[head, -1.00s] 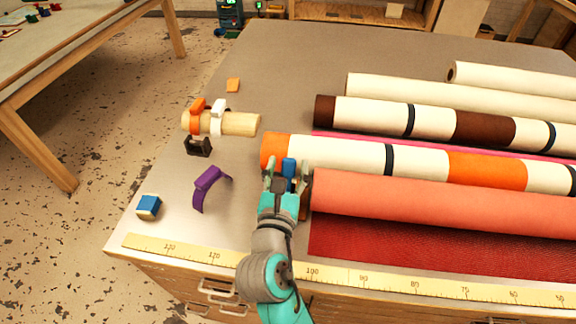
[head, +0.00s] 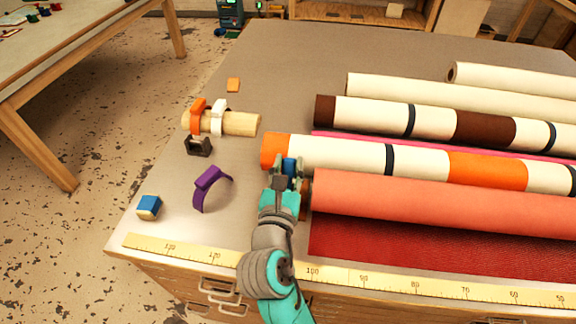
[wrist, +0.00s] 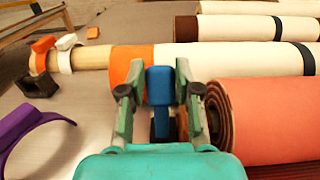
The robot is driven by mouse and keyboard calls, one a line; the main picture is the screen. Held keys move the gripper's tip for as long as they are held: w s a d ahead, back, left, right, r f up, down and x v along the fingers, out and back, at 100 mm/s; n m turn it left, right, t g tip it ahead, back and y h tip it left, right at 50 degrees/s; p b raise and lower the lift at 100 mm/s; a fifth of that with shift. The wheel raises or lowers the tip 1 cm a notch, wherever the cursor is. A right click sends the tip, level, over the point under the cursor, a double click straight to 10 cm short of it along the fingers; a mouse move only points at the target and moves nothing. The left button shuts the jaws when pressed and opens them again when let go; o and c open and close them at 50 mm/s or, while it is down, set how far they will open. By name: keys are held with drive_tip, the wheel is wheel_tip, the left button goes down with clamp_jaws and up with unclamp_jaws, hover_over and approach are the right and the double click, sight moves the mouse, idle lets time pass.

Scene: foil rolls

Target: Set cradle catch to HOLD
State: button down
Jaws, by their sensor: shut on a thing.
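A blue upright catch (head: 289,164) stands by the left end of the front coral roll (head: 400,200), in front of the white roll with orange bands (head: 340,155). My gripper (head: 290,174) is shut on the blue catch, one finger on its left and one on its right. In the wrist view the blue catch (wrist: 160,84) rises between the fingers of my gripper (wrist: 159,80). Its dark lower part shows between the fingers, but its base is mostly hidden. I cannot read any HOLD mark or tell the catch's setting.
The coral roll is close on the right of my gripper. On the left lie a purple strap (head: 207,184), a dark bracket (head: 198,147), a wooden rod with orange and white clips (head: 240,124) and a blue block (head: 148,206). A yellow ruler (head: 370,283) runs along the front edge.

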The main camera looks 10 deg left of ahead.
idle(0.9)
drive_tip(key=c, duration=0.8)
unclamp_jaws()
drive_tip(key=s, duration=1.2)
drive_tip(key=shift+a, duration=0.2)
